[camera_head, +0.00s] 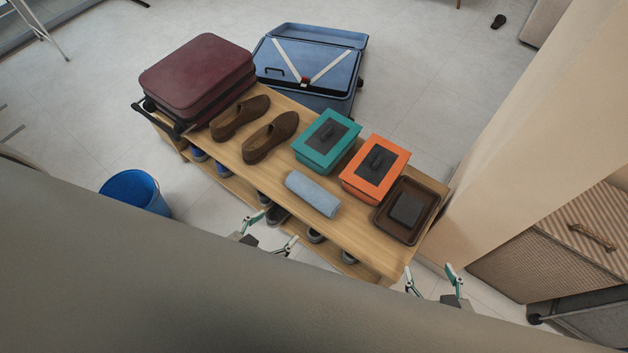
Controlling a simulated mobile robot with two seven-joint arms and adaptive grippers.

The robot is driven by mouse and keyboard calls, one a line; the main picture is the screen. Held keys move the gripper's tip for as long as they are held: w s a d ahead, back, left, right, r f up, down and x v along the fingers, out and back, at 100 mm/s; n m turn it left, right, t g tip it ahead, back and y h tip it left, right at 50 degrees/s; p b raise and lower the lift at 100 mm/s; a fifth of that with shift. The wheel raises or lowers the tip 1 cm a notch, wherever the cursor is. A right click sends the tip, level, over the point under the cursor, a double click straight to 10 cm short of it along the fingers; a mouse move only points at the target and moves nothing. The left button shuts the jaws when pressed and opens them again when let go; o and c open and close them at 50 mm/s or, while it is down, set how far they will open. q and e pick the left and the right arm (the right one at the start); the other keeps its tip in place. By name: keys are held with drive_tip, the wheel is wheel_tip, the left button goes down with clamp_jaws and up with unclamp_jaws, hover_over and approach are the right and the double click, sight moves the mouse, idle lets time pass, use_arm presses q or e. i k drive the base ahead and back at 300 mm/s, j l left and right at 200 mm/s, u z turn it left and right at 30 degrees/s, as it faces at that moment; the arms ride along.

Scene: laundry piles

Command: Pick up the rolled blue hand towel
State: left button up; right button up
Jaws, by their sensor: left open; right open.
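The rolled blue hand towel (313,194) lies on the front part of the wooden bench top, in front of the teal box and left of the orange box. My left gripper (271,232) is open and empty in front of the bench's front edge, below and left of the towel and apart from it. My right gripper (431,273) is open and empty near the bench's front right corner, well to the right of the towel. Parts of both arms are hidden by the large grey surface in the foreground.
The wooden bench (226,150) also bears a maroon suitcase (197,75), brown shoes (270,136), a teal box (326,140), an orange box (375,168) and a brown tray (407,211). Shoes sit on its lower shelf. An open blue suitcase (308,66) is behind; a blue bucket (135,190) stands left.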

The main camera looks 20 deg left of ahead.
sight(323, 201)
drive_tip(key=i+j, duration=0.1)
drive_tip(key=j, duration=0.7)
drive_tip(key=i+j+z, duration=0.1)
drive_tip(key=j, duration=0.75)
